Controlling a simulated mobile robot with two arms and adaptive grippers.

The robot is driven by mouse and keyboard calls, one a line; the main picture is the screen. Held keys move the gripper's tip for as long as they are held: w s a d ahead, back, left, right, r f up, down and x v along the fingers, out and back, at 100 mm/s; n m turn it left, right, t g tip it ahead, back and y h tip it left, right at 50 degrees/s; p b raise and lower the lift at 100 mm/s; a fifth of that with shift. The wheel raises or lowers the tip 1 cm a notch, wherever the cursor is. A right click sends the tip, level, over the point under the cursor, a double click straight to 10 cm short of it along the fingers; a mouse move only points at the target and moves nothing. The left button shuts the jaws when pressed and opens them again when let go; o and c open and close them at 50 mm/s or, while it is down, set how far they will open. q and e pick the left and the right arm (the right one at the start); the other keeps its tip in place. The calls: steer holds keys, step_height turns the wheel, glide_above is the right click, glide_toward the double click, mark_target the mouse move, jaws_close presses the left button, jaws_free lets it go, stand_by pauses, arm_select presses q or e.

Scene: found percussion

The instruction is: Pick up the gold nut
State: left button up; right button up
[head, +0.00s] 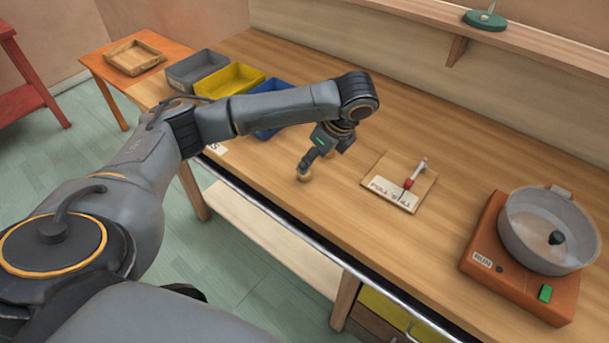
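A small gold thing, seemingly the gold nut (303,177), is on or just above the wooden bench top, close to the front edge. My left gripper (306,169) reaches in from the left and points down, with its fingertips at the gold thing. The fingers partly hide it, and I cannot tell whether they are closed on it or only beside it. My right gripper is not in view.
Grey (196,69), yellow (230,80) and blue (272,112) bins stand at the left, the blue one partly behind my arm. A board with a red-tipped lever (415,174) lies to the right. An orange machine with a clear bowl (515,235) stands farther right.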

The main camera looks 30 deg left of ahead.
arm_select(q)
steer(key=shift+p+x, duration=0.65)
steer(key=shift+x, duration=2.85)
steer(key=shift+w+r, duration=0.1)
steer(key=shift+w, duration=0.05)
jaws_close()
